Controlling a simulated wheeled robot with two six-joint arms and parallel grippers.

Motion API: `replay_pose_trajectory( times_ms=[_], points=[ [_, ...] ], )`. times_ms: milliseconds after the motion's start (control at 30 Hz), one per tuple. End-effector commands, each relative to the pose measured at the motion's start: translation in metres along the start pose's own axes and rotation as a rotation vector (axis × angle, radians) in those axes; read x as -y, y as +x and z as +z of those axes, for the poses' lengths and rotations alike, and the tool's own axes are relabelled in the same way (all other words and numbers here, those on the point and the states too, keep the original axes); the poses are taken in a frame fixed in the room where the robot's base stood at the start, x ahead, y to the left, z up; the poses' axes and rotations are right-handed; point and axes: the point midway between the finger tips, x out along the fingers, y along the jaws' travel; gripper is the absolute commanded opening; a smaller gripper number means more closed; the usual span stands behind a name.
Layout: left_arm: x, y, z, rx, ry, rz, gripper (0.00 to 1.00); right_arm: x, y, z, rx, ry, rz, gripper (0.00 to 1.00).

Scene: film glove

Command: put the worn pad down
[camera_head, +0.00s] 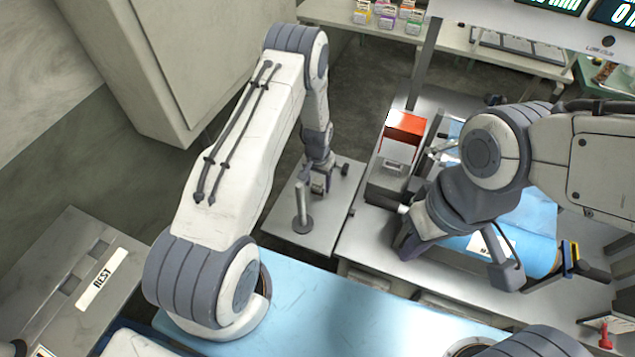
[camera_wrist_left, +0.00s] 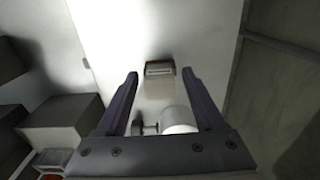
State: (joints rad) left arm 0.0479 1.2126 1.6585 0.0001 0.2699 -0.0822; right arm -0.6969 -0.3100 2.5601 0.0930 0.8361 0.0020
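I cannot pick out the worn pad with certainty in either view. My left gripper (camera_wrist_left: 159,74) is open in the left wrist view, its two dark fingers apart. Beyond and between them are a pale block (camera_wrist_left: 160,88) with a grey top edge and a white rounded piece (camera_wrist_left: 179,119); neither finger visibly touches them. In the head view my left wrist hangs over the small metal table, beside a grey post (camera_head: 302,208) on a round base.
A red-and-white box (camera_head: 404,126) stands on the metal bench left of my right arm. Blue sheeting (camera_head: 535,215) lies under that arm. A blue-topped surface (camera_head: 330,300) in front is largely clear. A grey unit marked REST (camera_head: 60,295) stands at lower left.

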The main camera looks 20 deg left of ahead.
Motion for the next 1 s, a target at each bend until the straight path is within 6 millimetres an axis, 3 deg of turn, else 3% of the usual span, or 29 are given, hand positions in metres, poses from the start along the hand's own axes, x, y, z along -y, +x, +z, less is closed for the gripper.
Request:
replay_pose_trajectory(
  times_ms=[367, 800, 1000],
  points=[
    [0.000, -0.008, -0.001, -0.002, 0.000, 0.000, 0.69, 0.000, -0.001, 0.000, -0.001, 0.000, 0.000, 0.00],
    [0.000, -0.088, -0.002, -0.006, 0.000, 0.000, 0.69, -0.002, 0.024, 0.001, 0.000, -0.001, 0.000, 0.00],
    [0.000, -0.115, -0.001, -0.003, 0.000, 0.000, 0.69, -0.002, 0.029, 0.002, 0.000, -0.002, 0.000, 0.00]
  ],
)
